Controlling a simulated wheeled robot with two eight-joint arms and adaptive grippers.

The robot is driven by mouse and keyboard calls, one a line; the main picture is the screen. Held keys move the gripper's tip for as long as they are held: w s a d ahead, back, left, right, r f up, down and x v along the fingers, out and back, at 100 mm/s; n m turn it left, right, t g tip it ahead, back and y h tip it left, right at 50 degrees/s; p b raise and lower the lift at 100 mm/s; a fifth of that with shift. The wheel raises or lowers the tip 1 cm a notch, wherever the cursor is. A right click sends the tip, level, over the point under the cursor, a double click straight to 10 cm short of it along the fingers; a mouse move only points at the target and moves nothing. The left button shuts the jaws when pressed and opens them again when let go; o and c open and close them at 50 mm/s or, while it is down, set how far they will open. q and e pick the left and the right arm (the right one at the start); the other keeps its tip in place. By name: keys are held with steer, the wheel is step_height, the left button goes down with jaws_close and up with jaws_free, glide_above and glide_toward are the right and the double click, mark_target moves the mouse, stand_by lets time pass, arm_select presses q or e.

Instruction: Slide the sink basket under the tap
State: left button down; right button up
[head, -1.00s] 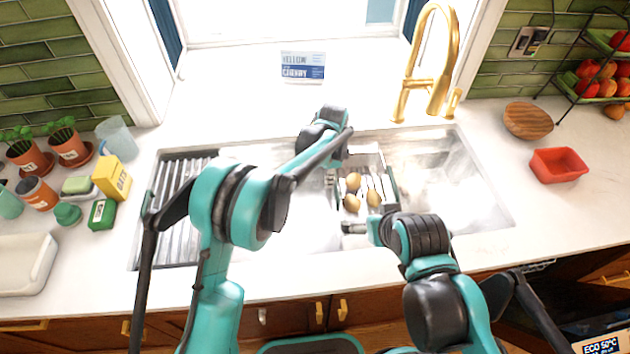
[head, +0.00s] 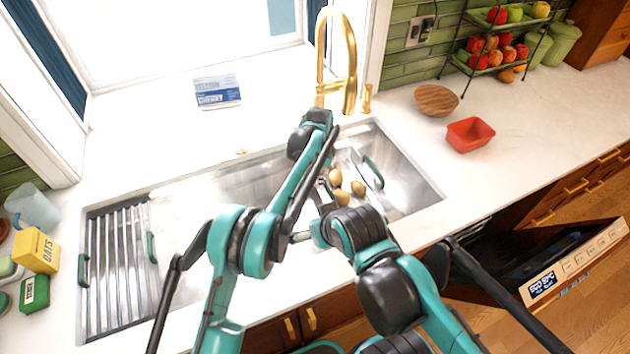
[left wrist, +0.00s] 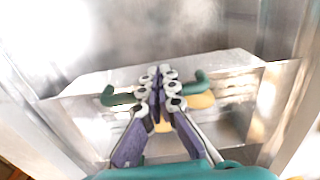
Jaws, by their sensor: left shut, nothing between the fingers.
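The sink basket (head: 370,181) is a metal basket with green handles, holding several potatoes, toward the right end of the steel sink (head: 412,190). The gold tap (head: 351,70) stands behind the sink near the basket. My left gripper (head: 327,172) is largely hidden by its own arm at the basket's left side. In the left wrist view its fingers (left wrist: 160,75) are shut and empty, in front of the basket's wall (left wrist: 225,66) by a green handle (left wrist: 201,84); contact is unclear. My right gripper (head: 301,237) is over the sink's front edge, its fingers unclear.
A slatted rack (head: 120,265) covers the sink's left end. A red tub (head: 470,134) and a wooden bowl (head: 436,99) stand on the counter to the right. An open dishwasher door (head: 575,265) is at the lower right.

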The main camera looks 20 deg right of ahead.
arm_select(q)
step_height(320, 180, up, 12)
steer(key=w+a+r+n+t+b, duration=0.1)
steer(key=a+r+n, duration=0.1)
steer(key=a+r, duration=0.35)
steer(key=a+r+n+t, duration=0.1)
steer(key=a+r+n, duration=0.2)
steer(key=a, duration=0.6)
steer(key=s+a+r+n+t+h, duration=0.1)
steer(key=s+a+r+n, duration=0.15)
steer(key=a, duration=0.45)
steer(key=s+a+r+n, duration=0.1)
steer(key=s+a+n, duration=0.15)
steer(key=a, duration=0.55)
steer(key=s+a+f+n+t+b, duration=0.1)
steer(key=s+a+f+n, duration=0.3)
steer(key=s+a, duration=0.4)
steer(key=s+a+f+n+t+y+b, duration=0.1)
steer(key=s+a+f+n+t, duration=0.2)
steer(key=s+a+f, duration=0.4)
steer(key=s+a+n, duration=0.1)
steer(key=s+a, duration=0.1)
steer(key=s, duration=0.2)
steer(key=shift+s+a, duration=0.15)
steer(key=shift+s, duration=0.2)
